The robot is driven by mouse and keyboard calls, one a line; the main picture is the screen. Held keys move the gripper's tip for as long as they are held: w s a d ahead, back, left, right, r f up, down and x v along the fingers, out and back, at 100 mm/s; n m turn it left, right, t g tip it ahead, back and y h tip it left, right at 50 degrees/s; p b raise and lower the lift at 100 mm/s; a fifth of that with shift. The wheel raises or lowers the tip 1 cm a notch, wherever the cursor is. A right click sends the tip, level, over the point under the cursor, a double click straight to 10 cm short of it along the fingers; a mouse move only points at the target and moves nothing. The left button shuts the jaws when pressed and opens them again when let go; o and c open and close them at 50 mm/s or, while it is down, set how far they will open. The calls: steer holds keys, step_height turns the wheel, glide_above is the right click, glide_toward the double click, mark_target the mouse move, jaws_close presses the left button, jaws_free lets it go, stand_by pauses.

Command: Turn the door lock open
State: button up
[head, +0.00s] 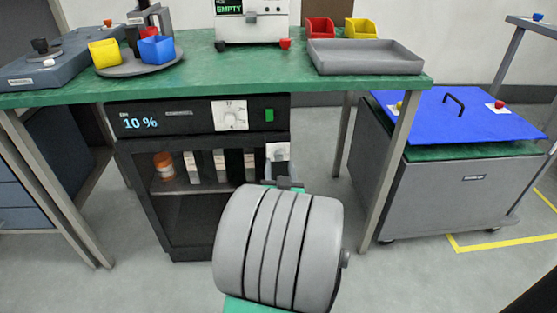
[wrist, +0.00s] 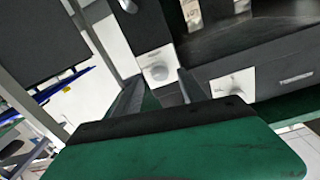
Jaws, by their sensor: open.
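The door lock, a round pale knob on a white plate (head: 278,152), sits at the upper right of the dark cabinet (head: 187,225) under the bench. In the wrist view the lock knob (wrist: 157,72) lies between the fingertips of my gripper (wrist: 160,78). My gripper is open, one finger on each side of the knob, with nothing held. I cannot tell whether the fingers touch the knob. In the head view my grey arm hides most of the gripper and the cabinet's lower right. The knob's exact turn is too small to read.
Above the cabinet is a black panel with a "10 %" display (head: 140,123), a dial plate (head: 231,115) and a green switch (head: 269,115). The shelf holds an orange jar (head: 164,165) and several white boxes. A bench leg (head: 388,185) and a grey chest (head: 450,195) stand to the right.

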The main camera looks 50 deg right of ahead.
mark_target(279, 158)
steer(key=shift+x, duration=1.65)
steer(key=shift+c, duration=0.6)
jaws_close()
steer(key=shift+a, duration=0.15)
